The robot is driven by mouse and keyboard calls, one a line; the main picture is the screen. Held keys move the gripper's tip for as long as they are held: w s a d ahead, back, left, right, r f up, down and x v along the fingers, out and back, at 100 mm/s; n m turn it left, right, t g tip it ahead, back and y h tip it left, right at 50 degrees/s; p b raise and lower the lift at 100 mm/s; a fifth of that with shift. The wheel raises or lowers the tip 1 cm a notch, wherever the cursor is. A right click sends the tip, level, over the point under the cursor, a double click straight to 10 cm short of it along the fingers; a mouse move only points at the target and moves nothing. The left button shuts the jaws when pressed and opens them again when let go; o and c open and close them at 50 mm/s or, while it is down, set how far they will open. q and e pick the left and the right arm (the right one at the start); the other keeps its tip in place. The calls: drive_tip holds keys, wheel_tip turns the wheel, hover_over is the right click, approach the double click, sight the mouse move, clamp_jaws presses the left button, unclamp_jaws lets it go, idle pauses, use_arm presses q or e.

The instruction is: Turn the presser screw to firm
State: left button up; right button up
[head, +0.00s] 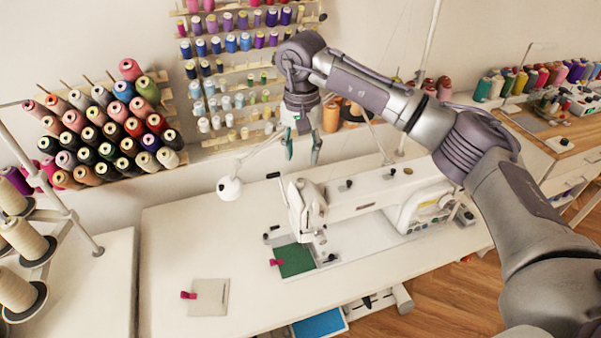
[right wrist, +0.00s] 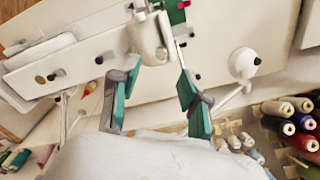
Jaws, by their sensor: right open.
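The white sewing machine (head: 345,203) stands on the white table, with its head at the left end. A small knob on top of this head (head: 299,184) may be the presser screw; it is too small to read its setting. My right gripper (head: 302,160) points down, open and empty, above the machine head and apart from it. In the right wrist view the two green-padded fingers of my right gripper (right wrist: 156,76) are spread, with the machine head (right wrist: 151,38) beyond and between their tips. My left gripper is not in view.
A green cloth (head: 295,260) lies beside the needle area, and a pale cloth with a pink clip (head: 209,298) lies farther left. A white lamp (head: 229,187) stands left of the machine head. Thread racks (head: 110,120) line the wall. The table's front left is mostly clear.

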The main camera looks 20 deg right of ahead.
sight(301, 180)
drive_tip(key=f, duration=0.2)
drive_tip(key=f+p, duration=0.1)
drive_tip(key=f, duration=0.3)
drive_tip(key=shift+w+f+p, duration=0.3)
drive_tip(key=shift+f+p, duration=0.1)
drive_tip(key=shift+s+f, duration=0.1)
drive_tip(key=shift+f, duration=0.85)
clamp_jaws()
